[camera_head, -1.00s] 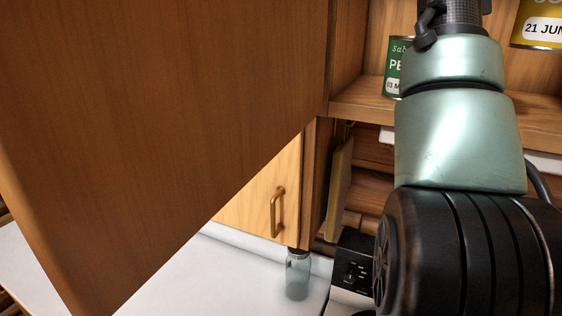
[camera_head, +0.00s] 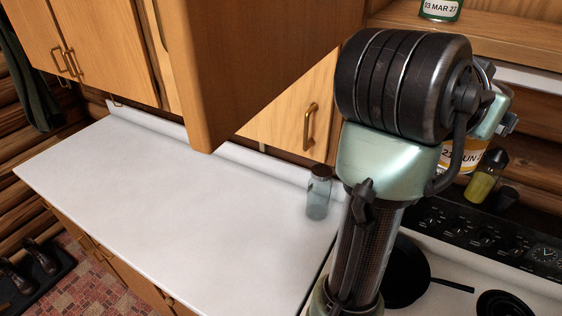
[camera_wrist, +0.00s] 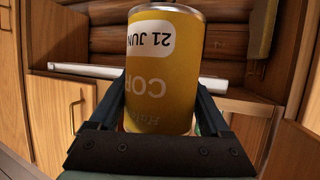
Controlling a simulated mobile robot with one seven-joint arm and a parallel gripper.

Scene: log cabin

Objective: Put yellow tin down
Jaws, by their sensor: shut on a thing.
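The yellow tin (camera_wrist: 160,85) with a white date label is between the two fingers of my gripper (camera_wrist: 165,100) in the wrist view. The fingers press on its sides, and the tin hangs clear of any surface. In the head view a small part of the yellow tin (camera_head: 466,152) shows behind my arm, above the stove. My arm hides most of my gripper there.
The white counter (camera_head: 150,180) is mostly bare, with a glass jar (camera_head: 318,193) near its right end. A stove (camera_head: 500,265) with a black pan (camera_head: 405,275) and a yellow bottle (camera_head: 486,176) are at right. An open cabinet door (camera_head: 240,65) overhangs the counter. A green tin (camera_head: 440,10) stands on the shelf.

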